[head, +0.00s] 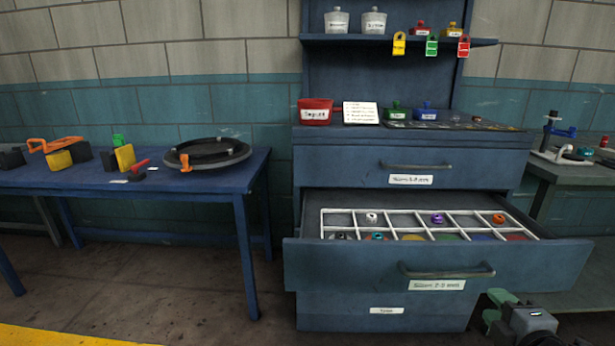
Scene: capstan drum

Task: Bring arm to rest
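My gripper (500,312) shows at the bottom right edge of the head view, low in front of the right side of the open drawer (370,265). Its greenish fingers point up and left from a dark wrist. The rest of my arm is cut off by the frame's lower edge. Whether the fingers are apart or together is not clear. I see nothing held in it.
The lower cabinet drawer stands pulled out, with small coloured parts in a white divider. A blue table (215,190) at left holds clamps and a round black tray (208,153). A grey bench (580,172) stands at right. The floor (160,290) at left front is clear.

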